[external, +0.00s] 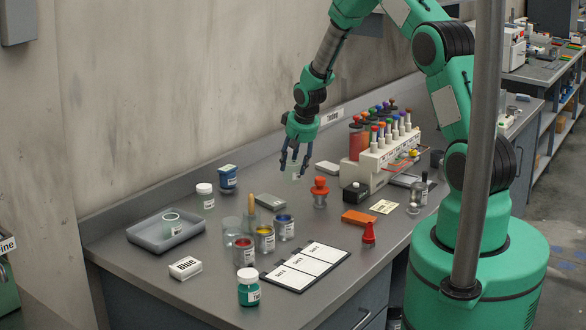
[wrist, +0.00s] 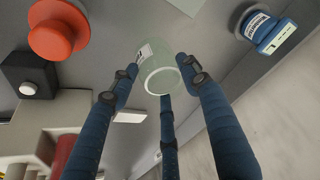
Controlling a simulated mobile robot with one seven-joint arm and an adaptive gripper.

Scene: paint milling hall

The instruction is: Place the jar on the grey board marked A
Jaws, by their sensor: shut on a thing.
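My gripper (external: 296,163) is shut on a clear greenish glass jar (external: 296,172) with a white label and holds it above the back of the bench. In the wrist view the jar (wrist: 158,68) sits tilted between the blue fingers (wrist: 158,80), its round end towards the camera. One flat grey board (external: 270,202) lies on the bench to the left of the gripper. Another flat grey board (external: 327,168) lies to its right, near the wall. I cannot read an A on either of them.
Open paint jars (external: 265,239) stand in front. A grey tray (external: 150,236) lies far left, and a white rack (external: 388,153) stands right.

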